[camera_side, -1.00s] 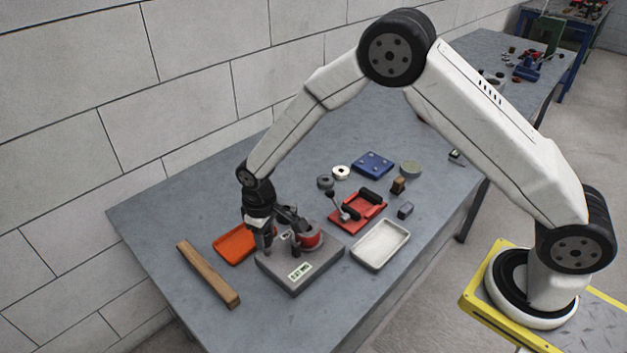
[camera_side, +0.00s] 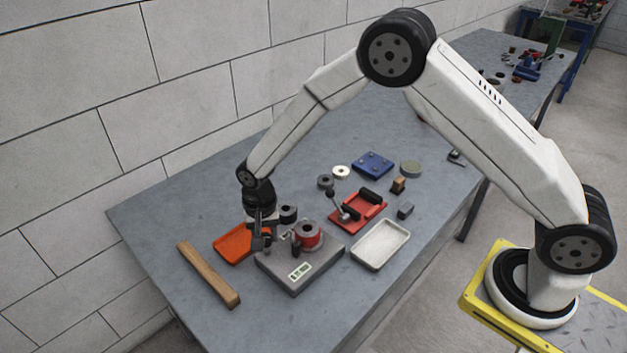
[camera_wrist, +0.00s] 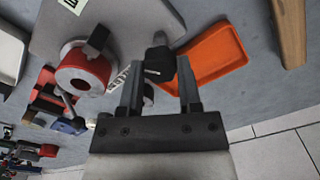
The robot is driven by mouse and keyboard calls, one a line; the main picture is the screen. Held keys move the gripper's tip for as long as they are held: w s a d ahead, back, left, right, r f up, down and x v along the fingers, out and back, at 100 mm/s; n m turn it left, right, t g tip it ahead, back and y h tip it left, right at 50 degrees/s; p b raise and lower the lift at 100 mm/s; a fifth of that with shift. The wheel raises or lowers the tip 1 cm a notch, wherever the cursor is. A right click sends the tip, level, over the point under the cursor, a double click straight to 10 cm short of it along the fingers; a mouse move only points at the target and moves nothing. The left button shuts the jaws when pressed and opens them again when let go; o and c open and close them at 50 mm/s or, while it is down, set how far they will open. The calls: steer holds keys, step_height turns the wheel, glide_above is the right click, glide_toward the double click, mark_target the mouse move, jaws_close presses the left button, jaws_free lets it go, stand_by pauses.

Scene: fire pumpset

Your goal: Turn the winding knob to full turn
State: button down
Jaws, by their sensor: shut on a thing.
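The grey pumpset base (camera_side: 290,278) sits on the table with a small pale label on its front. A red spool with a grey top (camera_side: 308,234) stands on it, and it also shows in the wrist view (camera_wrist: 82,73). The black winding knob (camera_wrist: 159,62) lies between my fingertips in the wrist view. My gripper (camera_wrist: 159,72) points down over the base's back left part and is shut on the knob. In the side view my gripper (camera_side: 262,238) hides most of the knob, so its turn angle cannot be read.
An orange tray (camera_side: 232,244) lies close behind the base, and a wooden bar (camera_side: 208,275) lies to the left. A white tray (camera_side: 380,262) and a red fixture with a lever (camera_side: 350,222) stand to the right. The table's front left is clear.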

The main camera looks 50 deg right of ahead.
steer(key=m, duration=0.6)
steer(key=shift+m, duration=0.3)
stand_by(0.4)
steer(key=shift+c, duration=1.4)
jaws_free()
steer(key=shift+r, duration=0.1)
steer(key=shift+r, duration=3.85)
